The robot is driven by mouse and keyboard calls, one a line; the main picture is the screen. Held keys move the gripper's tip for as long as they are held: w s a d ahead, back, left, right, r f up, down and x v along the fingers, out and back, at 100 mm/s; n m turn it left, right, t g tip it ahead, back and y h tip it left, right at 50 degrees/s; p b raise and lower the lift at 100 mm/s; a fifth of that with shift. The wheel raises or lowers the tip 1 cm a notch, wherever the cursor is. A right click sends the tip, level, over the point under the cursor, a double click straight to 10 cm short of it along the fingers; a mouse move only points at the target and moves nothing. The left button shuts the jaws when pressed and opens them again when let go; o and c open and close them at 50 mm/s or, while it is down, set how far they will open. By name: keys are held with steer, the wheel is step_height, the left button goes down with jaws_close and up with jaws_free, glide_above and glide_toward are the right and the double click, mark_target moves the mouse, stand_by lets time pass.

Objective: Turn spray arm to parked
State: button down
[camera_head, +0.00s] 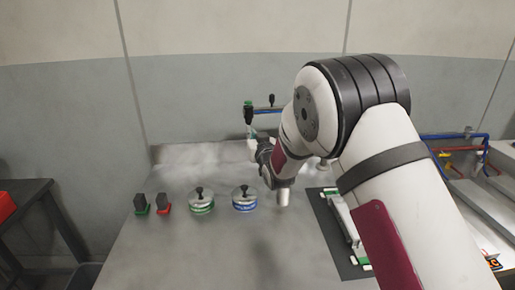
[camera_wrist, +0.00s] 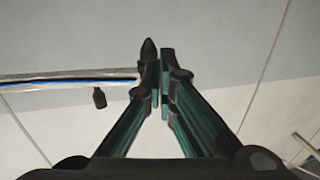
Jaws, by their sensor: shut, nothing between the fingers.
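Two round lidded pots, one green-banded (camera_head: 201,207) and one blue-banded (camera_head: 244,205), stand on the grey bench. Green and red blocks with black knobs (camera_head: 163,208) are at left. A dark mat (camera_head: 327,232) lies at right, partly behind my arm. Blue and red pipes (camera_head: 462,136) run at far right.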

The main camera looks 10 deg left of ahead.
steer(key=a+v, duration=0.1)
steer(key=v, duration=0.7)
steer(key=s+d+r+m+g+h, duration=0.1)
steer(key=s+d+r+g+h, duration=0.2)
steer(key=d, duration=0.4)
steer(key=s+d+r+m+h, duration=0.1)
steer(key=s+d+r, duration=0.3)
steer(key=s+d, duration=0.3)
steer(key=s+d+r+m+g+h, duration=0.1)
steer(key=s+d+r+g+h, duration=0.15)
steer(key=d, duration=0.55)
steer(key=s+d+f+m+g+h, duration=0.1)
steer(key=s+d, duration=0.4)
steer(key=s, duration=1)
steer(key=s+d+f+m+g+h, duration=0.1)
steer(key=s+d+g, duration=0.3)
steer(key=s, duration=1.1)
steer(key=shift+s+d+m+g, duration=0.2)
steer(key=shift+d+m+g, duration=0.15)
steer(key=shift+d, duration=0.85)
steer(key=shift+f, duration=0.1)
